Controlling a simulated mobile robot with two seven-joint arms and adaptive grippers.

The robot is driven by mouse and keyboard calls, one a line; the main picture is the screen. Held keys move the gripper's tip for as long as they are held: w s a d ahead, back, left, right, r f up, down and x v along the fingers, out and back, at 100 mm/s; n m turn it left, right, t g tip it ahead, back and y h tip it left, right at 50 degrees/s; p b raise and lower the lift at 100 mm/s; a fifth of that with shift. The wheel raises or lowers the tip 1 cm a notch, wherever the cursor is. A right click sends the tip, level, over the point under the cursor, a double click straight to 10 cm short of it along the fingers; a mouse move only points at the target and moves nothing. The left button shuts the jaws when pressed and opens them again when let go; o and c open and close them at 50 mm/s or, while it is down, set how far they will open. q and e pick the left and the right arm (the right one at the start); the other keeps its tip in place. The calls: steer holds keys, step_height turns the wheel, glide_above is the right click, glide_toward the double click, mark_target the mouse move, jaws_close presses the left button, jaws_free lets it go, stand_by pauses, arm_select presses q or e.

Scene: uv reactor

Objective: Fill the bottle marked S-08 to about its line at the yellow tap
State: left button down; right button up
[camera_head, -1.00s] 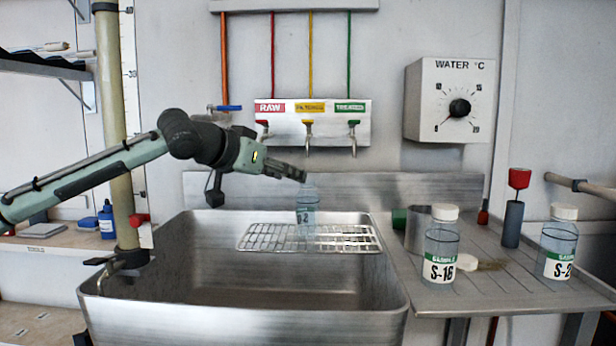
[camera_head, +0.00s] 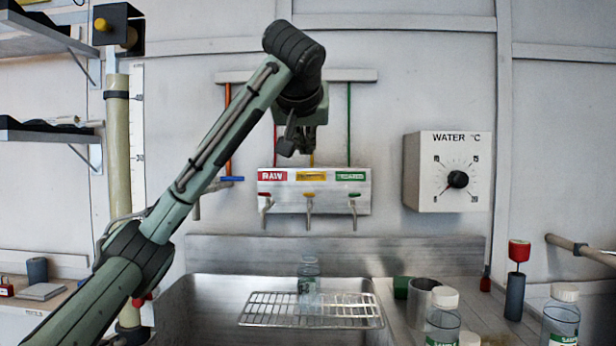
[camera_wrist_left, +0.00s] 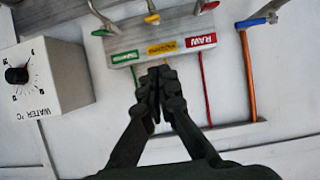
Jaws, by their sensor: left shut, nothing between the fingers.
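A clear bottle without a white cap (camera_head: 308,287) stands upright on the wire rack (camera_head: 262,311) in the sink, below the yellow tap (camera_head: 309,201). Its label is too small to read, and I cannot tell its water level. In the left wrist view, the yellow tap (camera_wrist_left: 152,18) shows upside down above the fingers. My left gripper (camera_head: 287,148) is raised in front of the wall, above the tap panel in the picture. Its fingers (camera_wrist_left: 155,74) are shut and empty, apart from the bottle. My right gripper is not in view.
Red (camera_head: 265,201) and green taps (camera_head: 353,201) flank the yellow one. A water temperature dial box (camera_head: 447,170) hangs on the wall.

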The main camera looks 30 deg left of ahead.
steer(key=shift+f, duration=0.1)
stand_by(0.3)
arm_select(q)
glide_above(309, 195)
steer(key=f, duration=0.4)
steer(key=shift+w+a+f+p, duration=0.2)
steer(key=shift+a+f+p, duration=0.05)
steer(key=shift+a+p, duration=0.05)
steer(key=shift+s+d+f, duration=0.1)
steer(key=shift+s+f, duration=0.1)
steer(key=shift+f, duration=0.4)
steer(key=shift+s+d+f, duration=0.1)
steer(key=shift+s+f, duration=0.05)
steer(key=shift+f, duration=0.45)
steer(key=shift+s+d+f, duration=0.1)
steer(key=shift+f, duration=0.55)
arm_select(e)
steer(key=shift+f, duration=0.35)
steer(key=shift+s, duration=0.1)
